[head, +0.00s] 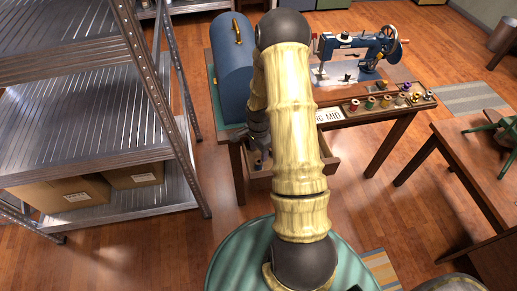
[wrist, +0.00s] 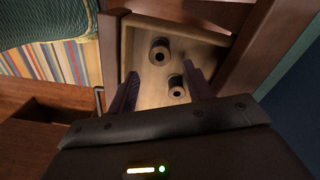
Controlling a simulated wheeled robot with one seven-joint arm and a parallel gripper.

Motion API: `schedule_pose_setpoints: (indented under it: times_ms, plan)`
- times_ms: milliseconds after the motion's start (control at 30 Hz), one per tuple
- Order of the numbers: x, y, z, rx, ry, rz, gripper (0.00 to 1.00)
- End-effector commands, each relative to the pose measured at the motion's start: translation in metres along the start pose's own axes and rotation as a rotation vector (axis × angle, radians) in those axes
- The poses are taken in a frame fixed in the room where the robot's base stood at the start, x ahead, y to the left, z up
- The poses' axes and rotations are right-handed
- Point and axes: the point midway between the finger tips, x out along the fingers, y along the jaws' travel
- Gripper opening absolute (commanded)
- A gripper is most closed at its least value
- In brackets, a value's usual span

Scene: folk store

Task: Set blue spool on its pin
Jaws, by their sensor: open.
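An open drawer (head: 329,167) sticks out under the sewing table; it also shows in the wrist view (wrist: 200,55). Two dark spools stand on its floor in the wrist view, a farther spool (wrist: 160,51) and a nearer spool (wrist: 176,87). In this shade I cannot tell which is blue. My gripper (wrist: 163,86) is open over the drawer, its fingers on either side of the nearer spool and apart from it. In the head view my arm hides most of the drawer. The spool rack (head: 392,104) on the table's front right holds several coloured spools; I cannot make out a bare pin.
A blue rounded cover (head: 229,55) stands on the table's left, and a blue sewing machine (head: 350,55) stands behind the rack. Metal shelving (head: 95,110) rises on the left. A wooden table (head: 470,150) is on the right. Drawer walls closely surround my gripper.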

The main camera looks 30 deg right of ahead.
Motion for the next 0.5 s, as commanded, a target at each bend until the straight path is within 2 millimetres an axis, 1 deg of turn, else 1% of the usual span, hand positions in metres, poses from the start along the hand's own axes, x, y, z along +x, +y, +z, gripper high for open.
schedule_pose_setpoints:
  times_ms: [33,500]
  plan:
    - [0.008,0.0,0.0,0.0,0.0,0.0,0.51]
    - [0.045,0.0,0.0,0.0,0.0,0.0,0.51]
